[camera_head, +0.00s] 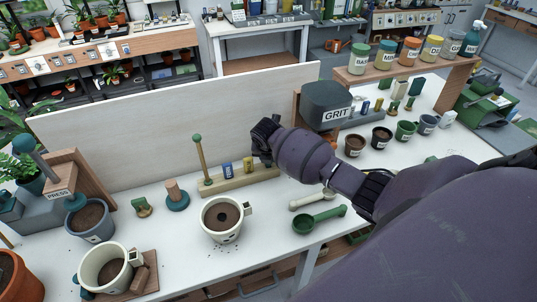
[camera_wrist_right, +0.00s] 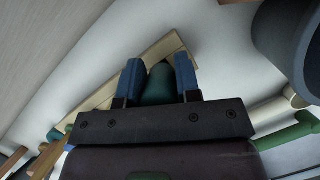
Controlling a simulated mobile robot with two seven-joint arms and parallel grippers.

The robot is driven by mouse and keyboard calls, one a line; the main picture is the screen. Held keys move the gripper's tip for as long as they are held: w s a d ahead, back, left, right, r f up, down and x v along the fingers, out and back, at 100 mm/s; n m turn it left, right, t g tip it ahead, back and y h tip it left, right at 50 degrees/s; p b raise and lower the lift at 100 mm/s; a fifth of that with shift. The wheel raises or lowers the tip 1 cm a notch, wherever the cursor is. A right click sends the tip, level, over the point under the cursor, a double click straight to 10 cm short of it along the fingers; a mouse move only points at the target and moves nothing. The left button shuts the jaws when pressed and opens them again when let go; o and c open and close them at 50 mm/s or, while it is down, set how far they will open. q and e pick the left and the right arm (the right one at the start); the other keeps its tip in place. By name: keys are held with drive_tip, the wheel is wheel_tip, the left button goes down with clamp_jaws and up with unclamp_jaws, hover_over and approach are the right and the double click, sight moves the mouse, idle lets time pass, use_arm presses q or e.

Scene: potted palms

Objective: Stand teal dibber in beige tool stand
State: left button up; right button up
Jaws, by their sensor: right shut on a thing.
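My right gripper (camera_head: 264,142) is over the right end of the beige tool stand (camera_head: 238,181) in the head view. In the right wrist view its blue fingers (camera_wrist_right: 158,64) are shut on a dark teal rounded piece, the teal dibber (camera_wrist_right: 158,88). The beige tool stand (camera_wrist_right: 166,47) runs behind and beyond the fingertips there. The dibber is hidden behind the gripper in the head view. I cannot tell whether its lower end is inside the stand or above it. My left gripper is not in view.
The stand holds a blue labelled piece (camera_head: 227,169), a yellow labelled piece (camera_head: 248,164) and a ball-topped wooden rod (camera_head: 200,158) at its left end. A white soil pot (camera_head: 222,220) stands in front. The GRIT hopper (camera_head: 328,100) is close on the right; green scoops (camera_head: 320,219) lie nearby.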

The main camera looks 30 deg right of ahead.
drive_tip(key=o, duration=1.4)
drive_tip(key=shift+o, duration=0.2)
drive_tip(key=shift+r+p, duration=0.9)
drive_tip(key=shift+r, duration=3.15)
